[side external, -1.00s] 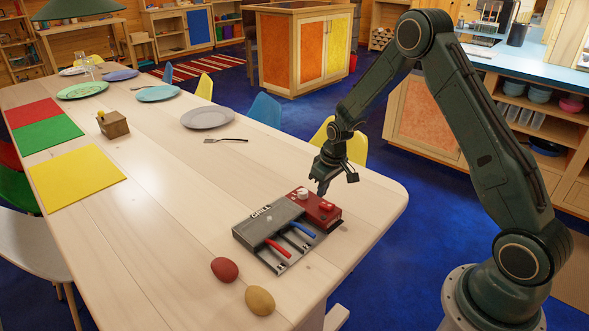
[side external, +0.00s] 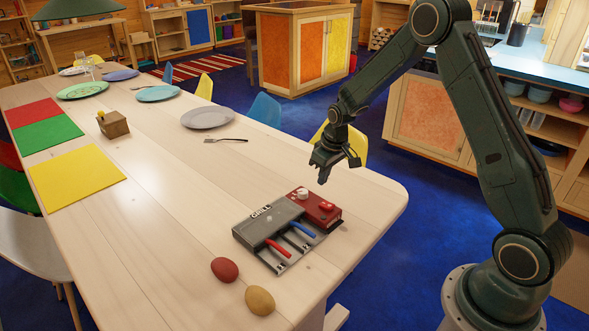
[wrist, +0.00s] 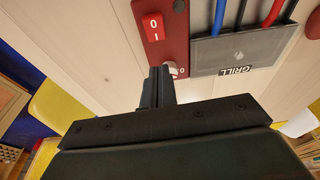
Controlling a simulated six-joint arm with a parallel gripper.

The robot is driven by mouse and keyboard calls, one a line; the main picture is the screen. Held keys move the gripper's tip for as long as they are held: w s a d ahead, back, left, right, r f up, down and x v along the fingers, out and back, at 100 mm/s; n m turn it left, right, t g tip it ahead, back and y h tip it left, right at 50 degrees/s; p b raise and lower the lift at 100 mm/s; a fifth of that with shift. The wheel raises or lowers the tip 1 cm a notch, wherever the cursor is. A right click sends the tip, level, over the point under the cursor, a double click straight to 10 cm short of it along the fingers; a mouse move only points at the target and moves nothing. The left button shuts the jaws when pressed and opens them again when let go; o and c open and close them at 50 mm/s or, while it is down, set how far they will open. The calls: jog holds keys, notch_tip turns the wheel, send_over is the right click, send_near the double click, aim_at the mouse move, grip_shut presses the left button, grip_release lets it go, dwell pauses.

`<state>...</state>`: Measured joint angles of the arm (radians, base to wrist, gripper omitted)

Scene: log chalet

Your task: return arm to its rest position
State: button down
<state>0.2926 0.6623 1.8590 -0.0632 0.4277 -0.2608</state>
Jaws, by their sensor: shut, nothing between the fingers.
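My gripper (side external: 323,178) is shut and empty. In the side external view it hangs in the air above the table, up and to the right of the grill box. In the wrist view its fingers (wrist: 158,75) are together, and their tips overlap the picture of the red panel beside its white knob. The arm is bent, with its upper links raised at the right of the side external view.
The grill box (side external: 268,222) with a red switch panel (side external: 318,209) and red and blue handles stands on the wooden table (side external: 165,215). A red egg-shaped thing (side external: 224,270) and a tan one (side external: 260,300) lie in front. A grey plate (side external: 208,118) and fork (side external: 226,140) lie farther back.

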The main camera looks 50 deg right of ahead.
jog(key=shift+r, duration=0.1)
jog(key=s+a+r+t, duration=0.1)
jog(key=s+a+r, duration=0.4)
jog(key=r, duration=0.5)
jog(key=s+a+r+t, duration=0.1)
jog(key=s+a+r, duration=0.2)
jog(key=s+r, duration=0.45)
jog(key=s+a+r, duration=0.2)
jog(key=s+r, duration=0.1)
jog(key=s, duration=0.5)
jog(key=s+a+r+t, duration=0.1)
jog(key=s+r, duration=0.3)
jog(key=s, duration=0.5)
jog(key=shift+s+a, duration=0.15)
jog(key=shift+a, duration=0.7)
